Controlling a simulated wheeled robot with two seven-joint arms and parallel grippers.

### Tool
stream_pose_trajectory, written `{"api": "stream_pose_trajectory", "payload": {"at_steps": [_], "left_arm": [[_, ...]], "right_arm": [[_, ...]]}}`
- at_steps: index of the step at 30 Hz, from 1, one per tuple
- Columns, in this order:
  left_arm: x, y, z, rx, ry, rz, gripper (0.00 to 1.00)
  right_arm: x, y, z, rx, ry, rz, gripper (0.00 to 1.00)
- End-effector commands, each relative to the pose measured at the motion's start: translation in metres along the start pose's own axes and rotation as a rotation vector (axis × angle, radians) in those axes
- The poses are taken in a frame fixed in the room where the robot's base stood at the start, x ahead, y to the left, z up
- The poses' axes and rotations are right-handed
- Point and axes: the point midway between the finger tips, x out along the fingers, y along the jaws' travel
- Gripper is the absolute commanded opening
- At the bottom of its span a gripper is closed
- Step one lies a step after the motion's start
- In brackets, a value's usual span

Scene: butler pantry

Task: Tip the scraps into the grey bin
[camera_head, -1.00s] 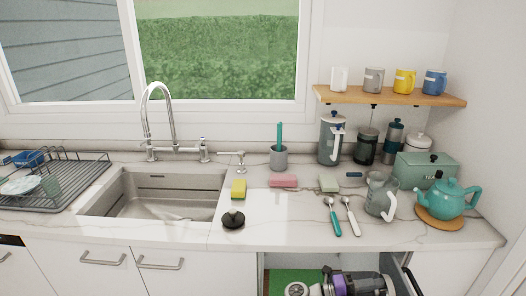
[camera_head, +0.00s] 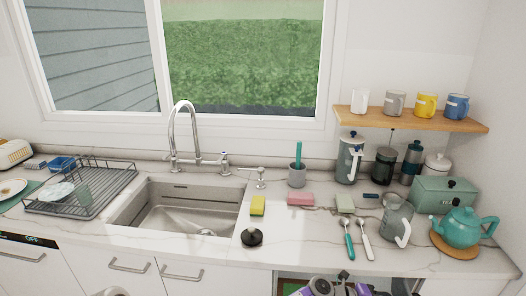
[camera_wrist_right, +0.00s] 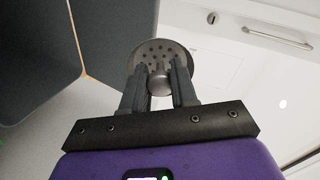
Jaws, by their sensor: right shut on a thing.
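My right gripper (camera_wrist_right: 160,88) is shut on the stem of a round metal sink strainer (camera_wrist_right: 152,50), seen close up in the right wrist view. The strainer's perforated face shows dark holes, and I cannot make out scraps on it. In the head view only purple and dark parts of my right arm show at the bottom edge, below the counter front. I cannot make out a grey bin for certain; dark grey panels (camera_wrist_right: 100,50) fill the left of the wrist view. My left gripper is not in view.
The sink (camera_head: 185,210) has a tall faucet (camera_head: 184,130). A black stopper (camera_head: 251,237), yellow sponge (camera_head: 257,206) and two spoons lie on the counter. A dish rack (camera_head: 85,188) stands left, a teal teapot (camera_head: 460,232) right. White cabinet fronts (camera_head: 75,270) lie below.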

Motion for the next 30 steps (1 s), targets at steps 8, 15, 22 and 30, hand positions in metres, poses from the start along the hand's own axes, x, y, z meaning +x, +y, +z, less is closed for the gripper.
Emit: {"api": "stream_pose_trajectory", "payload": {"at_steps": [8, 15, 22, 30], "left_arm": [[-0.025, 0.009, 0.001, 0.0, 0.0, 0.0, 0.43], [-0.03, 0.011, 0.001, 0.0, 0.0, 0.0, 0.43], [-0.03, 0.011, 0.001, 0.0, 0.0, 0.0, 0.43], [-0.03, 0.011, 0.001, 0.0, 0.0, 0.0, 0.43]], "right_arm": [[-0.005, -0.009, 0.0, -0.003, -0.037, 0.094, 0.0], [-0.007, -0.009, 0.002, -0.01, -0.066, 0.119, 0.0], [-0.025, -0.013, 0.013, -0.08, -0.261, 0.057, 0.0], [-0.074, -0.016, 0.029, -0.222, -0.653, -0.07, 0.0]]}}
